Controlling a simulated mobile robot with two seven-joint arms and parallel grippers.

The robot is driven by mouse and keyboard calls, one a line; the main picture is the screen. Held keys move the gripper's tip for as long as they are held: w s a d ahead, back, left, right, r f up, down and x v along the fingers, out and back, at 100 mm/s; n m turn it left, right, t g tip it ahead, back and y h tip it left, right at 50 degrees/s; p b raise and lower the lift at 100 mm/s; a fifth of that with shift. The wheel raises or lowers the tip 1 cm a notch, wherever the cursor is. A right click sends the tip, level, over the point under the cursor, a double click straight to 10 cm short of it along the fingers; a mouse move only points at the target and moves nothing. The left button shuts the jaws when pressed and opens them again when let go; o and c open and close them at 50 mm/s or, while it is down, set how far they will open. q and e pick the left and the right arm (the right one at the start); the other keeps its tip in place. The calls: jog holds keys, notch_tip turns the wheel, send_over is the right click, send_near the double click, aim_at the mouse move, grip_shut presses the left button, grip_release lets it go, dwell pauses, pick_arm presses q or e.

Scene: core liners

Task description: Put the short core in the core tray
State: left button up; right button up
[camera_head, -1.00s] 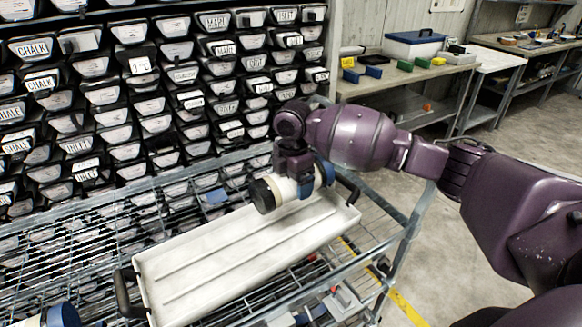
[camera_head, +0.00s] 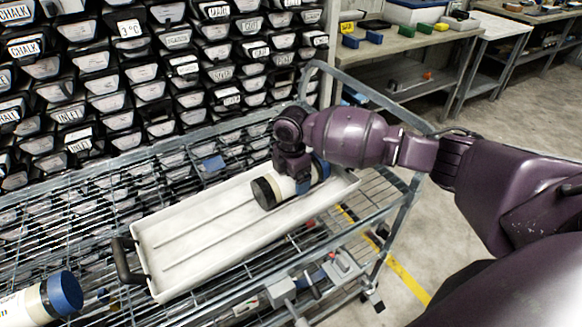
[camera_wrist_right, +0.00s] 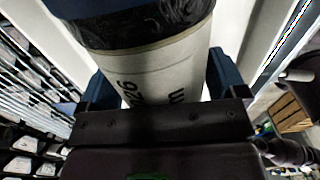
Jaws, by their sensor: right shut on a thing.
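The short core (camera_head: 284,187) is a white cylinder with a black end cap, at the right end of the core tray in the head view. My right gripper (camera_head: 303,178) is shut on it. The core also fills the middle of the right wrist view (camera_wrist_right: 165,72), between the two blue fingers (camera_wrist_right: 160,85). The core tray (camera_head: 190,250) is long, white and ridged, with black end handles, and lies on the wire cart. The core is over or in the tray; I cannot tell whether it touches the floor. My left gripper is not in view.
Another white core with a blue cap (camera_head: 62,294) lies at the lower left on the wire cart (camera_head: 75,215). A rack of labelled black bins (camera_head: 150,90) stands behind. A small blue item (camera_head: 213,163) lies beyond the tray. A workbench (camera_head: 400,45) stands at the back right.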

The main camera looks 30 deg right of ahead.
jog(key=o, duration=1.4)
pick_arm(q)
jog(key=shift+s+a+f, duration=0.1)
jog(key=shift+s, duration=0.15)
pick_arm(e)
notch_tip(320, 180, up, 10)
jog(key=shift+r+p, duration=0.2)
jog(key=shift+p, duration=0.55)
jog(key=shift+r, duration=0.75)
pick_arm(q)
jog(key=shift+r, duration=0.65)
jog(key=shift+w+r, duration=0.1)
